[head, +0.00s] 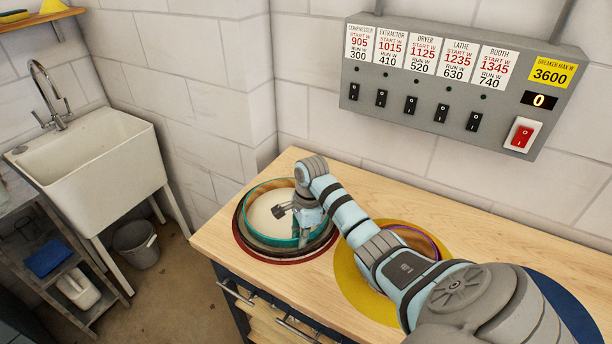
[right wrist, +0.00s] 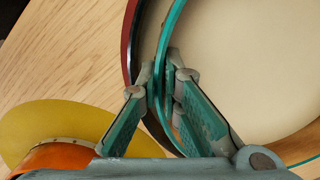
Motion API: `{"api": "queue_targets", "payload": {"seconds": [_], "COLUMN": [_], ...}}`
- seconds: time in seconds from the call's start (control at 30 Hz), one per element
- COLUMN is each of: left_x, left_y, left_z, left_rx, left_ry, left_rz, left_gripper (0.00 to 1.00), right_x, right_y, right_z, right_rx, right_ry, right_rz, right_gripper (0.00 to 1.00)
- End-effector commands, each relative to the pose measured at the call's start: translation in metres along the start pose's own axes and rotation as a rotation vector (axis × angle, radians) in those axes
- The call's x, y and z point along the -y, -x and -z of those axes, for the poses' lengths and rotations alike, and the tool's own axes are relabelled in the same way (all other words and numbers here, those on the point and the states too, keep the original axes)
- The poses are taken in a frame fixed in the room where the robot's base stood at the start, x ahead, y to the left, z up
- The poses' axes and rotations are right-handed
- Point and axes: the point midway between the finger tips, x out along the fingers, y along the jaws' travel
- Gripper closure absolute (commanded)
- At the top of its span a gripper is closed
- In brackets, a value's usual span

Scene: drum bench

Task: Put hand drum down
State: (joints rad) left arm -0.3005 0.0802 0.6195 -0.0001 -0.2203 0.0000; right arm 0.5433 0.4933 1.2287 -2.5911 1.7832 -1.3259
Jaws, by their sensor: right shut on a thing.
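The hand drum (head: 264,208), with a teal rim and a pale round head, is at the left end of the bench. My right gripper (head: 300,218) is shut on the near right part of its rim. In the right wrist view the fingers (right wrist: 165,95) stand on either side of the teal rim (right wrist: 171,40), with the cream head (right wrist: 245,60) to the right. Below the drum are a dark ring and a red round mat (head: 290,259). I cannot tell whether the drum rests on them. My left gripper is out of view.
A yellow round mat (head: 350,282) with an orange-and-purple round piece lies under my right arm, which partly hides it. A blue mat (head: 570,310) lies farther right. A grey switch panel (head: 465,85) hangs on the wall behind. A sink (head: 95,165) stands left.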

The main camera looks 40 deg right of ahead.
Motion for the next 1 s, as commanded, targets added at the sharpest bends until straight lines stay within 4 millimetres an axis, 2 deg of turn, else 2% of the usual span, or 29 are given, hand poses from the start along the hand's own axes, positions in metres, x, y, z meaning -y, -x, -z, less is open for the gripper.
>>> {"api": "queue_targets", "payload": {"seconds": [0.03, 0.2, 0.43, 0.5, 0.77, 0.9, 1.0], "left_x": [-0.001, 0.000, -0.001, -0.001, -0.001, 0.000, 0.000], "left_y": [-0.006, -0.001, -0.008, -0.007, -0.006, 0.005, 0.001], "left_z": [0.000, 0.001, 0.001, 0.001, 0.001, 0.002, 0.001], "left_rx": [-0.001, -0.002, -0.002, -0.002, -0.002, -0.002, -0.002], "left_ry": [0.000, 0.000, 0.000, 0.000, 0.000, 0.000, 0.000], "left_rz": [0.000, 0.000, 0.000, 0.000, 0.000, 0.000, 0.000], "left_gripper": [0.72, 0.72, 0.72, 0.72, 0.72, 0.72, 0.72], "right_x": [0.001, 0.001, 0.001, 0.001, 0.001, 0.001, 0.002], "right_y": [-0.005, 0.000, -0.007, -0.006, -0.005, 0.006, 0.024], "right_z": [0.000, -0.001, 0.001, 0.001, 0.001, -0.001, 0.000], "right_rx": [0.001, 0.000, 0.000, 0.000, 0.000, 0.000, -0.002], "right_ry": [0.002, 0.002, 0.001, 0.001, 0.000, 0.000, 0.001], "right_rz": [0.003, 0.003, 0.003, 0.002, 0.001, 0.002, 0.006], "right_gripper": [1.00, 1.00, 1.00, 0.86, 0.86, 0.86, 0.86]}}
